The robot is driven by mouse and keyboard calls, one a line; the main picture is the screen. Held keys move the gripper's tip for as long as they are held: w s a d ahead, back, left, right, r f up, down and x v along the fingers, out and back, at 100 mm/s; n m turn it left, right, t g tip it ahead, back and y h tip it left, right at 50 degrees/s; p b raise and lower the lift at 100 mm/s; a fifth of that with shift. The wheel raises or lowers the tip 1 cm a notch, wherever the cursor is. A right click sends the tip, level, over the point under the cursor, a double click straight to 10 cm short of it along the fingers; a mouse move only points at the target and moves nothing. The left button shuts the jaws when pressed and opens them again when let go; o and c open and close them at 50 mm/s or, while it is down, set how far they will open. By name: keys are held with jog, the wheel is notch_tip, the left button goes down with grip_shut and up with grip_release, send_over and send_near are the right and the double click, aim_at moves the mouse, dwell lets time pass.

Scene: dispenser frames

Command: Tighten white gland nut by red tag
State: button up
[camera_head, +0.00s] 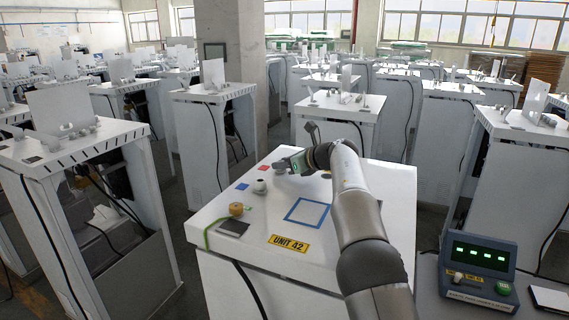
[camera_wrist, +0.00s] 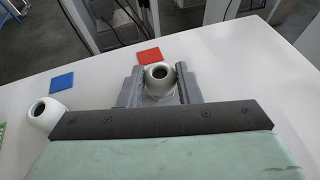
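A white gland nut (camera_wrist: 160,76) with a dark round opening stands just in front of the red tag (camera_wrist: 149,56) in the wrist view. My gripper (camera_wrist: 160,88) has one grey finger on each side of this nut. The fingers lie close to its sides, but whether they press on it cannot be told. In the head view my gripper (camera_head: 288,165) is low over the cabinet top and hides this nut. The red tag shows there (camera_head: 278,165) next to the gripper. A second white nut (camera_head: 260,186) stands by the blue tag (camera_head: 242,186); both also show in the wrist view, nut (camera_wrist: 46,113) and tag (camera_wrist: 61,82).
The white cabinet top (camera_head: 255,237) carries a yellow-brown round part (camera_head: 236,209), a black square (camera_head: 234,227), a blue square outline (camera_head: 287,213) and a UNIT 42 label (camera_head: 289,243). A control box (camera_head: 478,268) with green lights stands at right. Other cabinets surround it.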

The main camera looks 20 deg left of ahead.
jog(key=shift+b, duration=0.3)
jog(key=shift+s+a+f+m+t+h+b, duration=0.1)
jog(key=shift+s+m+t+h+b, duration=0.15)
jog(key=shift+m+t+b, duration=0.7)
jog(key=shift+s+a+r+m+t+h, duration=0.1)
jog(key=shift+r+m+t+h, duration=0.05)
jog(key=shift+m+t+h, duration=0.45)
jog(key=shift+s+r+m+t+h, duration=0.15)
jog(key=shift+m+t+h, duration=0.2)
jog(key=shift+m+t, duration=0.3)
jog(key=m+t+h+p, duration=0.1)
jog(key=p, duration=0.1)
jog(key=m+t+h+p, duration=0.1)
jog(key=p, duration=0.2)
jog(key=shift+a+r+m, duration=0.1)
jog(key=shift+r+m, duration=0.2)
jog(key=m+t+h+p, duration=0.1)
jog(key=p, duration=0.1)
jog(key=m+h+p, duration=0.2)
jog(key=p, duration=0.1)
jog(key=shift+a+f+t, duration=0.15)
jog(key=shift+f+t, duration=0.2)
jog(key=shift+t, duration=0.05)
jog(key=shift+f+m+h+p, duration=0.1)
jog(key=shift+m+h+p, duration=0.25)
jog(key=shift+h, duration=0.15)
jog(key=o, duration=1)
